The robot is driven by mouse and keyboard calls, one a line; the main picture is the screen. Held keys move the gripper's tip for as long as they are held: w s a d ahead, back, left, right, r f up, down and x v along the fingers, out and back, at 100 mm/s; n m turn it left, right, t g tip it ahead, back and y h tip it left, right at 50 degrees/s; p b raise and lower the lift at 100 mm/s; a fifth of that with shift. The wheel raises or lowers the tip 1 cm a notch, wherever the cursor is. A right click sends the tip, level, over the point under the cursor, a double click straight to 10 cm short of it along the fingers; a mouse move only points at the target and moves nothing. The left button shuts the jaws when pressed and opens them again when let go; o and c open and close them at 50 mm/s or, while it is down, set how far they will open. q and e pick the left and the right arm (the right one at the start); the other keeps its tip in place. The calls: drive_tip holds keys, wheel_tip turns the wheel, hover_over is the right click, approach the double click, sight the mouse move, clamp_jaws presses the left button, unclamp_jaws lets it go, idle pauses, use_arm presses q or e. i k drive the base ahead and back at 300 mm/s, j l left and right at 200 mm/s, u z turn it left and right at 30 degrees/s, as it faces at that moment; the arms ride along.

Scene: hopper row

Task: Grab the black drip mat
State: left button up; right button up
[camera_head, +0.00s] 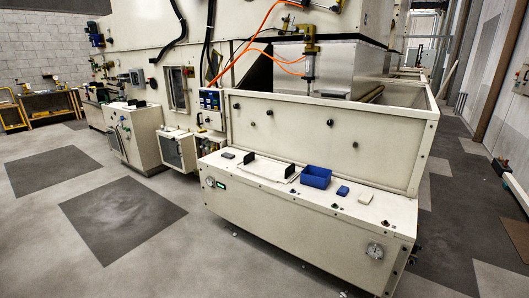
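No thing can be told for sure as the black drip mat. Large dark grey rectangles (120,215) lie flat on the floor at the left. Neither of my grippers is in view.
On the cabinet top are a blue open bin (316,177), a small blue block (342,191) and a pale block (365,197). A tall cream panel (330,138) rises behind them. Benches (48,104) stand far left. The floor in front is clear.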

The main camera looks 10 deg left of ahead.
sight(228, 155)
drive_tip(key=i+j+u, duration=0.15)
drive_tip(key=i+u, duration=0.25)
drive_tip(key=i+j+u, duration=0.15)
drive_tip(key=u, duration=0.25)
drive_tip(key=i+l+u, duration=0.1)
drive_tip(key=i+u, duration=0.3)
drive_tip(key=i+l+u, duration=0.1)
drive_tip(key=i+u, duration=0.2)
drive_tip(key=u, duration=0.15)
drive_tip(key=i, duration=0.7)
drive_tip(key=i+j+z, duration=0.1)
drive_tip(key=i, duration=0.6)
drive_tip(key=i+z, duration=0.15)
drive_tip(key=i, duration=0.35)
drive_tip(key=i+z, duration=0.1)
drive_tip(key=i, duration=0.4)
drive_tip(key=i+z, duration=0.15)
drive_tip(key=i, duration=0.35)
drive_tip(key=i+j+z, duration=0.15)
drive_tip(key=i, duration=0.35)
drive_tip(key=i+j+z, duration=0.15)
drive_tip(key=i, duration=0.35)
drive_tip(key=i+j+z, duration=0.1)
drive_tip(key=i+j, duration=0.2)
drive_tip(key=i, duration=0.2)
